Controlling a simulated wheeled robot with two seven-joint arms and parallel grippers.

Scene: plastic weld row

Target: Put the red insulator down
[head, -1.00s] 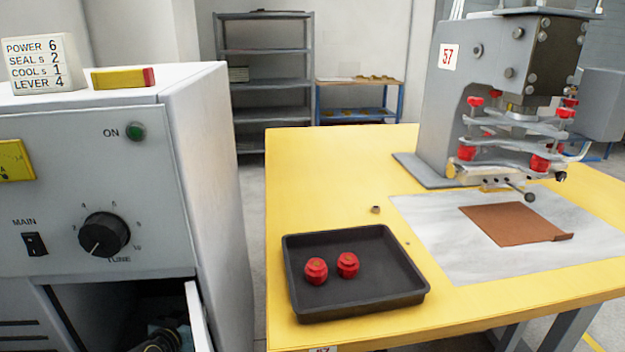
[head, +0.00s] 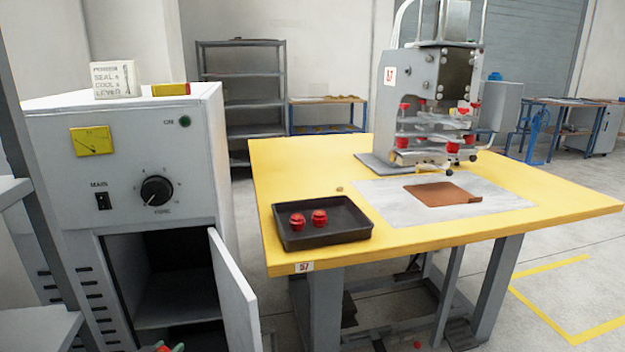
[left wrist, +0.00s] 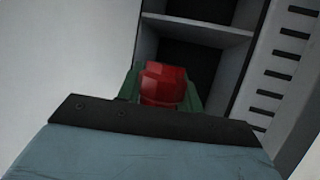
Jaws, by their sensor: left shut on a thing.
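My left gripper (head: 164,348) shows only at the bottom edge of the head view, in front of the grey cabinet. In the left wrist view its green fingers (left wrist: 192,97) are shut on a red insulator (left wrist: 163,83), held in front of the cabinet's open compartment. The lower part of this insulator is hidden behind the gripper's dark edge. Two more red insulators (head: 297,222) (head: 319,217) stand in the black tray (head: 350,235) on the yellow table. My right gripper is not in view.
The cabinet (head: 225,160) has an open compartment (head: 165,265) with a shelf, and its door (head: 233,295) stands open to the right. The yellow table (head: 285,165) bears the tray and a welding press (head: 415,85). A grey shelf unit (head: 52,338) is close at left.

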